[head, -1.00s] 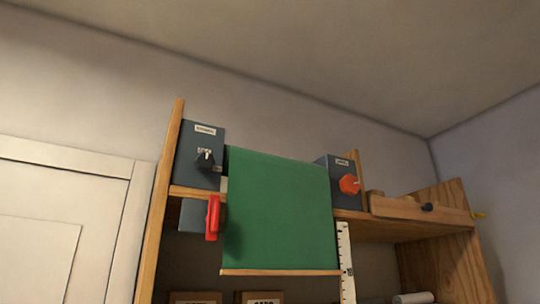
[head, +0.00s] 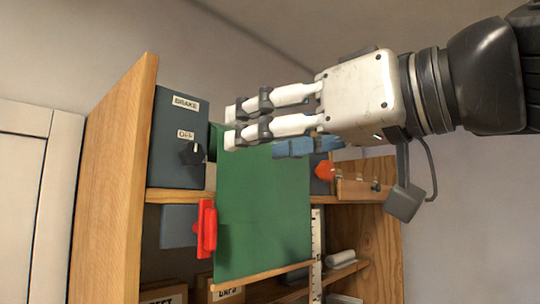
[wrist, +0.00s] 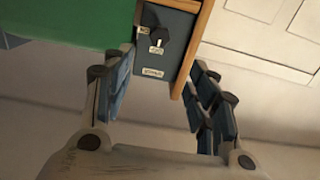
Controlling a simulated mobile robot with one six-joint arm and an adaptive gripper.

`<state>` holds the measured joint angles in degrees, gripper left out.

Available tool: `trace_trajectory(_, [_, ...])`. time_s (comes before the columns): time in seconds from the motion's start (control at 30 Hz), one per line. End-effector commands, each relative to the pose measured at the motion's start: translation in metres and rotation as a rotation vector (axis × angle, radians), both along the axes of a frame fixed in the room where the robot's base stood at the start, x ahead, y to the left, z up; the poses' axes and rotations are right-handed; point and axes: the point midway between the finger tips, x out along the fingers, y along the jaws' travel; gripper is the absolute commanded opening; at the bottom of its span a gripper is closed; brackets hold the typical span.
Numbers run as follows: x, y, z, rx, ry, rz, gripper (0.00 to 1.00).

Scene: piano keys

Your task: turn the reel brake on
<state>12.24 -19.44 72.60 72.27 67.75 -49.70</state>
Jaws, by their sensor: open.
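The brake box (head: 172,150) is a dark blue-grey box labelled BRAKE on the shelf at the left. Its black knob (head: 192,153) sits beside a small label that seems to read OFF. My gripper (head: 231,125) is open and empty, to the right of the box in the head view, fingers pointing left toward it. In the wrist view the box (wrist: 161,72) shows upside down between my spread fingers, with its black knob (wrist: 160,36) toward the top. The fingers look apart from the knob.
A red handle (head: 206,228) is below the box. A wooden side panel (head: 115,170) borders it on the left.

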Motion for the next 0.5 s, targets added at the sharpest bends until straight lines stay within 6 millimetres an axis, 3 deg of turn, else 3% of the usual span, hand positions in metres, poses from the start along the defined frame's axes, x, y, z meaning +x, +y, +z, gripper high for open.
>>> trace_trajectory(0.5, [0.057,0.069,0.001,-0.001,0.006,0.007,0.53])
